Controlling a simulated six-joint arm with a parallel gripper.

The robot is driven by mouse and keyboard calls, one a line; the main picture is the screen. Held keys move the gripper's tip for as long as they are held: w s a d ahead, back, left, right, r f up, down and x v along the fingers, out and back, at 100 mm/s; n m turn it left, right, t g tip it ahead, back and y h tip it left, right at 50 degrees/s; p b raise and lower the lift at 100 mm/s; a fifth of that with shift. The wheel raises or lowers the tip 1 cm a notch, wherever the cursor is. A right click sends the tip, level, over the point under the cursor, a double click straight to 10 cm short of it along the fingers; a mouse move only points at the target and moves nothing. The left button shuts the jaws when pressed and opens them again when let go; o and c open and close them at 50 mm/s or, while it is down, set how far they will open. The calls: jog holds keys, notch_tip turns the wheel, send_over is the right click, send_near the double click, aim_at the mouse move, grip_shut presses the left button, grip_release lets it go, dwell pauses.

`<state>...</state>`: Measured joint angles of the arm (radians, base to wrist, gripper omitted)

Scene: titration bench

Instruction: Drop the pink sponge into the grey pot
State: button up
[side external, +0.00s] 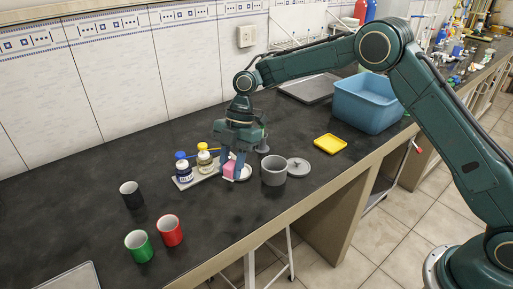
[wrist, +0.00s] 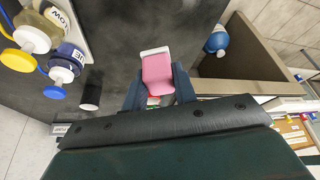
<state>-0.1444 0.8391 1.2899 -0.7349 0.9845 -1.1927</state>
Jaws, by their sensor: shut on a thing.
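The pink sponge (side external: 229,169) is between the fingers of my gripper (side external: 232,173), which is shut on it. In the wrist view the pink sponge (wrist: 157,73) shows between the two fingers, with a white strip at its far end. In the side view it appears at or just above a white dish (side external: 246,173); I cannot tell whether they touch. The grey pot (side external: 273,172) stands upright and open, just right of my gripper. I cannot make out the pot in the wrist view.
A grey lid (side external: 298,168) lies right of the pot. Bottles with blue and yellow caps (side external: 204,159) stand on a tray left of my gripper.

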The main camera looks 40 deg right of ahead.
jog(key=d, duration=1.4)
jog(key=shift+d+r, duration=0.25)
jog(key=shift+r, duration=0.1)
jog(key=shift+f, duration=0.1)
jog(key=shift+f, duration=1.5)
jog(key=shift+f, duration=0.45)
jog(key=o, duration=1.1)
jog(key=shift+r, duration=0.1)
